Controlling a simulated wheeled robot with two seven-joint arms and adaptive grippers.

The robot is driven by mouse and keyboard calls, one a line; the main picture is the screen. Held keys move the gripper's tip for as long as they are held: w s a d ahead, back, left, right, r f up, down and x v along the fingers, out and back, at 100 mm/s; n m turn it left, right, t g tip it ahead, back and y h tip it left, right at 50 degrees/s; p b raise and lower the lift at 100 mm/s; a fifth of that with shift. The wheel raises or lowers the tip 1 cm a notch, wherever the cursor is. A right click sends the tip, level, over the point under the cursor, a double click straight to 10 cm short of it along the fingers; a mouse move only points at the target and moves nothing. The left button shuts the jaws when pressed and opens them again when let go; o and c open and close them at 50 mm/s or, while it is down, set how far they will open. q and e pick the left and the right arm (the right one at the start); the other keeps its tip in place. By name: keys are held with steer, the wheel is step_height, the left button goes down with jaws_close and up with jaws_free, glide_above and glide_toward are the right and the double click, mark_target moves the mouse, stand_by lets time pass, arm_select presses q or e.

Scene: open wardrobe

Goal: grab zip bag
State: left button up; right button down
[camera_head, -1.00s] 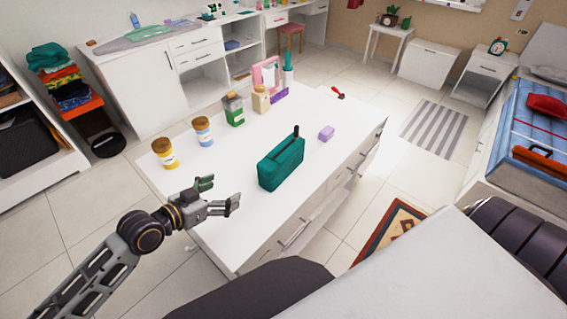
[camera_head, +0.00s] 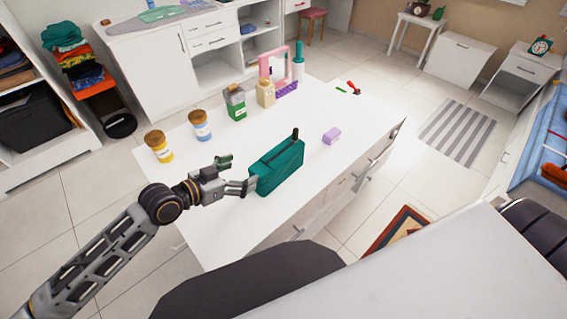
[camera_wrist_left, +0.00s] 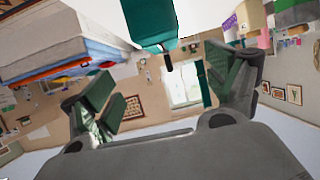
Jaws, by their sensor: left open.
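The teal zip bag (camera_head: 277,167) stands upright on the white island top (camera_head: 215,235), with a dark strap or pull sticking up at its right end. My left gripper (camera_head: 238,174) is open and empty. Its fingertips are close to the bag's left end in the head view; I cannot tell whether one touches. In the left wrist view the bag (camera_wrist_left: 150,22) shows at the top, between and beyond the spread fingers of the gripper (camera_wrist_left: 160,85). My right gripper is not in view.
Behind the bag stand a yellow jar (camera_head: 159,146), a blue jar (camera_head: 200,126), a green container (camera_head: 235,103), a beige bottle (camera_head: 265,92) and a pink frame (camera_head: 273,64). A purple block (camera_head: 332,135) lies to the right. The island's front-left top is clear.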

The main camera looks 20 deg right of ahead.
arm_select(q)
glide_toward(273, 157)
steer(key=shift+s+x, duration=0.15)
steer(key=shift+x, duration=0.95)
steer(key=shift+s+x, duration=0.1)
steer(key=shift+x, duration=1)
steer(key=shift+d, duration=0.1)
steer(key=shift+r+p+x, duration=0.25)
steer(key=shift+p+x, duration=0.1)
steer(key=shift+x, duration=2.35)
steer(key=shift+w, duration=0.1)
steer(key=c, duration=1.6)
